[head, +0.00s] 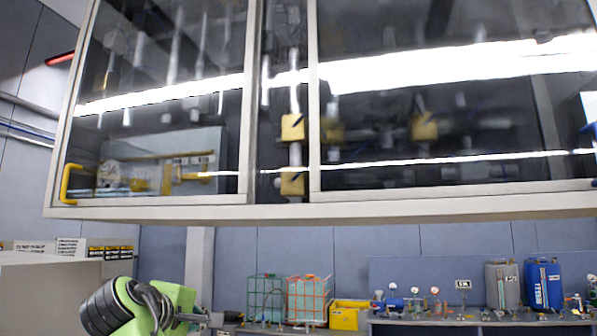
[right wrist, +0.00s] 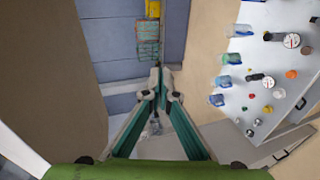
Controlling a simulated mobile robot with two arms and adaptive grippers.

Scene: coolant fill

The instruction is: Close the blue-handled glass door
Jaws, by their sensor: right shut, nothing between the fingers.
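The glass door with the blue handle (head: 588,130) is the right-hand pane (head: 440,120) of a raised cabinet in the head view. Its handle is cut by the right picture edge. Glare crosses the glass, and I cannot tell from this angle whether the door stands ajar. My left gripper (head: 190,318) is low at the left in the head view, below the cabinet and far from the blue handle. Its fingers are too unclear to judge. My right gripper (right wrist: 158,74) is shut and empty in the right wrist view, with no door or handle near its fingertips.
A left glass door with a yellow handle (head: 70,184) shares the cabinet. Below are wire crates (head: 308,299), a yellow bin (head: 347,314), and a blue drum (head: 543,285) on a bench. A white table (right wrist: 275,75) with bottles lies right of my right gripper.

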